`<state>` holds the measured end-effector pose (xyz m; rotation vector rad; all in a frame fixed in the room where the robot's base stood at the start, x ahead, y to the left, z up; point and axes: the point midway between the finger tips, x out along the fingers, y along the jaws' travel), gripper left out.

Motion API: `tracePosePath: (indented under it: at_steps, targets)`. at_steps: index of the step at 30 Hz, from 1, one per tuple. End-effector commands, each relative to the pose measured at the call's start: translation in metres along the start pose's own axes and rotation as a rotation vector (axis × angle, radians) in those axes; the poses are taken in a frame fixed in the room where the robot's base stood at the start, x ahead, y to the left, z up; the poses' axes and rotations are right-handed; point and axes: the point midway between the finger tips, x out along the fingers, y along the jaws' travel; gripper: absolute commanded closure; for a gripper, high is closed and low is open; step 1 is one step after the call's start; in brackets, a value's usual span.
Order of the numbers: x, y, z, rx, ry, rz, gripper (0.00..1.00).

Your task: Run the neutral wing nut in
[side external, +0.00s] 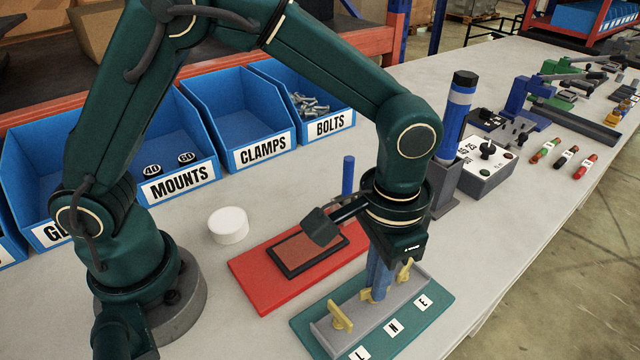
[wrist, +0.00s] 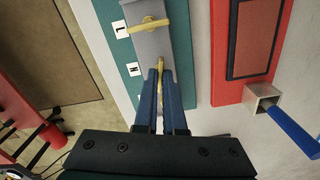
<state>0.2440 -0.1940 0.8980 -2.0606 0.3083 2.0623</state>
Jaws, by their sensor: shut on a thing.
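A teal base (side external: 440,306) carries a grey terminal block (side external: 385,314) with labels L, N (side external: 394,327) and E. Three brass wing nuts stand along the block. My gripper (side external: 376,285) points down with its blue fingers shut on the middle wing nut (side external: 366,295), beside the N label. In the wrist view its fingertips (wrist: 160,75) enclose this neutral wing nut (wrist: 160,88), which they partly hide. The L wing nut (side external: 341,317) stands free, and also shows in the wrist view (wrist: 148,27). The E wing nut (side external: 405,270) is close to my fingers.
A red board (side external: 252,277) with a dark-framed panel lies beside the block. A blue-handled tool (side external: 348,175) stands upright behind it. A white round puck (side external: 228,225) lies on the bench. Blue bins (side external: 240,115) line the back; a blue-and-black cylinder (side external: 456,115) stands at right.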

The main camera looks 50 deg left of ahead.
Motion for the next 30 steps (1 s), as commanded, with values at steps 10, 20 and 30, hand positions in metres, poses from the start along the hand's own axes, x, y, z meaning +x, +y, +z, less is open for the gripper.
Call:
tracePosePath:
  at_steps: [10,20,30]
  targets:
    - [-0.0016,0.0002,-0.0006,0.330,0.003,0.001,1.00]
    - [-0.0017,0.0003,-0.0008,0.644,0.004,0.000,1.00]
    - [-0.0018,0.0005,-0.0010,0.966,0.005,0.000,1.00]
